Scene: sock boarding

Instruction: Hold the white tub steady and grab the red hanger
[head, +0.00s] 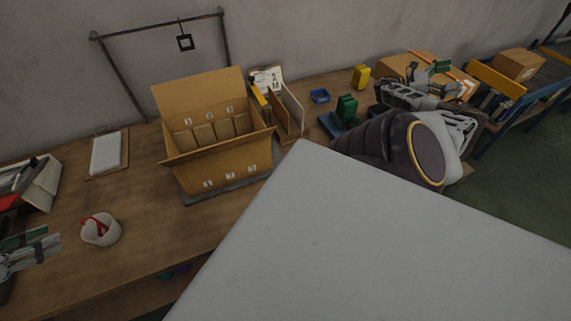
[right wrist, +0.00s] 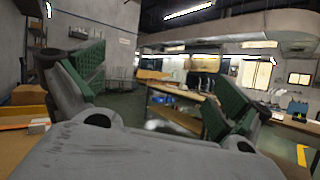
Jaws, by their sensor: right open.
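The white tub (head: 112,234) stands upright on the wooden table in the head view, left of the cardboard box. The red hanger (head: 96,224) is inside it, its top showing above the rim and its lower part hidden by the tub wall. My left gripper (head: 48,242) is at the left edge of the head view, left of the tub and apart from it. How far its fingers are spread is unclear. My right gripper (head: 432,74) is at the far right side, well away from the tub. Its green-padded fingers are spread with nothing between them in the right wrist view (right wrist: 150,88).
An open cardboard box (head: 222,160) with several compartments stands mid-table. A white pad on a board (head: 106,154) lies behind the tub. A tilted tray (head: 42,182) sits at left. A large pale surface fills the lower right. Table around the tub's right side is bare.

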